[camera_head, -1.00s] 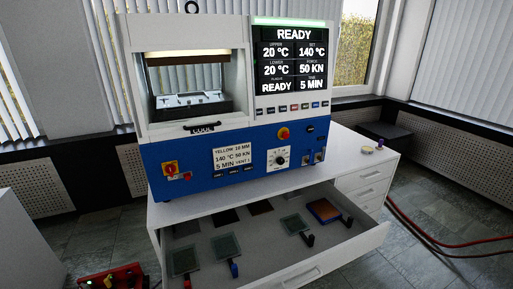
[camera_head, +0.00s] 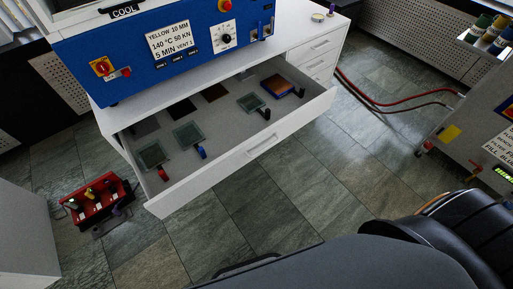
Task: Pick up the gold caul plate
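The open drawer (camera_head: 225,150) under the press holds several flat plates. No other plate looks gold, and I cannot tell for sure that this is the gold caul plate. Greenish-grey plates with a red handle (camera_head: 151,155), a blue handle (camera_head: 188,135) and a black handle (camera_head: 251,103) lie in front. Neither gripper is in view.
The blue-fronted press (camera_head: 150,50) stands on the white cabinet above the drawer. A red tool tray (camera_head: 97,204) is on the floor at left. Red hoses (camera_head: 375,98) run to a grey machine (camera_head: 480,140) at right. The tiled floor before the drawer is clear.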

